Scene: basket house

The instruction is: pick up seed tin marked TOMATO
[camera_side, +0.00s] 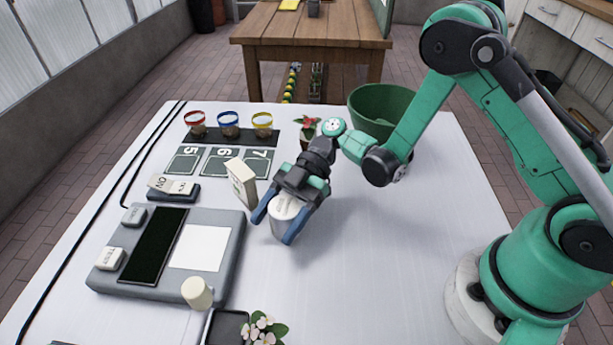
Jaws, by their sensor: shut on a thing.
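My gripper (272,228) has its blue fingers on either side of a pale grey-white round tin (286,214) and is shut on it. The tin is near the middle of the white table (400,270). I cannot read any marking on it, so I cannot tell whether it says TOMATO. The fingers hide part of its sides. I cannot tell whether its base touches the table.
An upright cream box (240,183) stands just left of my gripper. A grey console (175,250) lies further left. Three cups with coloured rims (229,125) stand behind number cards. A green tub (379,110) and a red-flowered plant (308,128) stand at the back.

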